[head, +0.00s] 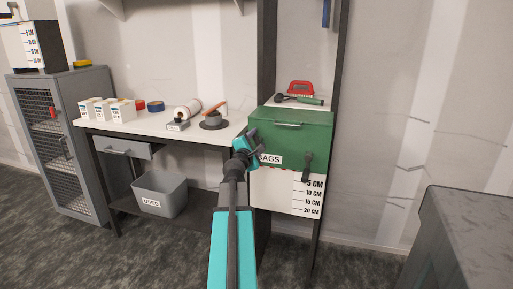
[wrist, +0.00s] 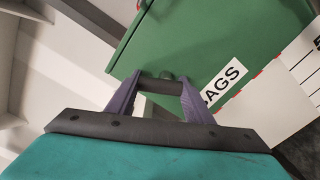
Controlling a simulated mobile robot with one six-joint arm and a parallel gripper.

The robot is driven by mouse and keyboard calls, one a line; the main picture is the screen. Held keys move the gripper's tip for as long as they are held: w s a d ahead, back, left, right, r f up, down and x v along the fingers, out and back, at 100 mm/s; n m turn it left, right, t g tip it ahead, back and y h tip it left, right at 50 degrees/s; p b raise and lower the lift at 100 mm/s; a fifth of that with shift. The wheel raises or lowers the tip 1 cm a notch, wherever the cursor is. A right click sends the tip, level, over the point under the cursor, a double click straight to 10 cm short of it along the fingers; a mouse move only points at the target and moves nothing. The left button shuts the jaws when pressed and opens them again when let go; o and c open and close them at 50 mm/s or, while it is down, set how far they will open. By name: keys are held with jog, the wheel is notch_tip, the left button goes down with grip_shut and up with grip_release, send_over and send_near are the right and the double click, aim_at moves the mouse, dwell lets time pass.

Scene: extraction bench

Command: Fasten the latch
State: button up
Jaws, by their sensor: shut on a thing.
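A green box labelled BAGS (head: 290,135) stands on a white base with a centimetre scale. The green box also fills the top of the wrist view (wrist: 200,45). My gripper (head: 247,150) is at the box's front left corner. In the wrist view my gripper's two purple fingers (wrist: 161,80) are shut on a short dark bar, which looks like the box's left latch (wrist: 160,86). A green stub shows just behind the bar. In the head view my gripper hides this latch. A second dark latch (head: 306,167) hangs on the box's front right.
The white bench (head: 150,126) at left holds small boxes and rolls. A grey bin (head: 160,195) is below. A grey block (head: 470,230) stands at right.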

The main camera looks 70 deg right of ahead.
jog(key=m+b, duration=0.2)
jog(key=shift+s+f+m, duration=0.15)
jog(key=shift+f+m, duration=0.1)
jog(key=shift+m, duration=0.15)
jog(key=shift+s+r+m+b, duration=0.15)
jog(key=shift+m+b, duration=1.25)
jog(key=shift+b, duration=0.05)
jog(key=o, duration=1)
jog(key=shift+r, duration=0.1)
jog(key=shift+o, duration=0.2)
jog(key=shift+a, duration=0.15)
